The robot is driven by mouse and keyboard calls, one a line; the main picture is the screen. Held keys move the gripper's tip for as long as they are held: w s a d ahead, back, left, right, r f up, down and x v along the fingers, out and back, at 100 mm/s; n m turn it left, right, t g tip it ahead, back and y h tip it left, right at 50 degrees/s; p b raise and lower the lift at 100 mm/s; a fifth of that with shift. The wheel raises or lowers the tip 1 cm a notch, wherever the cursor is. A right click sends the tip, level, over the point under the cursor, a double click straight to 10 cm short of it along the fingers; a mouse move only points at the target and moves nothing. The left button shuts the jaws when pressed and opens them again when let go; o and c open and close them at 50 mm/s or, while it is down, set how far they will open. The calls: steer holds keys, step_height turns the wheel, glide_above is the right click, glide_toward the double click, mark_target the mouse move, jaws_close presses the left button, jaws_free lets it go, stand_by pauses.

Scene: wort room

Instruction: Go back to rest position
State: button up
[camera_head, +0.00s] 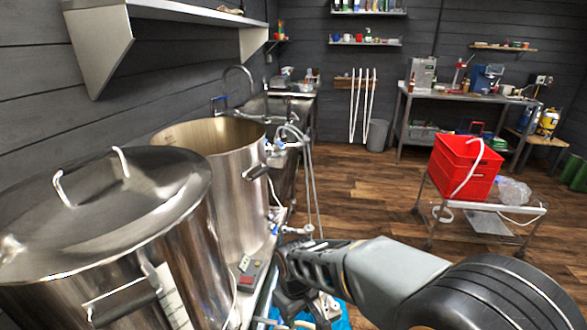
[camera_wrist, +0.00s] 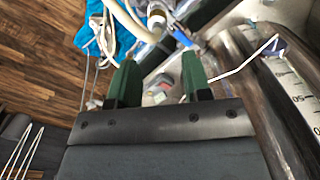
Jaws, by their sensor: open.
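My gripper (camera_wrist: 158,85) shows in the wrist view with its two green fingers apart and nothing between them. In the head view my arm reaches in from the lower right, and its dark gripper end (camera_head: 293,290) is beside the steel kettles, above the bench edge. The fingertips are hard to make out there. In the wrist view the fingers point toward a steel frame with a hose, a blue-handled valve (camera_wrist: 182,35) and a blue cloth or bag (camera_wrist: 92,32).
A lidded kettle (camera_head: 190,235) and an open kettle (camera_head: 225,165) stand close on the left. A small grey controller (camera_head: 249,273) lies beside them. A red crate (camera_head: 465,165) sits on a low cart (camera_head: 500,208) at right. The wooden floor (camera_head: 350,205) between is clear.

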steer(key=s+d+r+m+t+p, duration=0.2)
steer(key=d+r+m+p, duration=0.1)
steer(key=d+r, duration=0.5)
steer(key=s+d+r+m+t+p, duration=0.1)
steer(key=s+d+r+m+p, duration=0.2)
steer(key=d+r+m, duration=0.2)
step_height(320, 180, up, 3)
steer(key=d, duration=0.2)
steer(key=shift+s+d+r+t, duration=0.2)
steer(key=shift+s+d+t, duration=0.1)
steer(key=shift+d+t, duration=0.1)
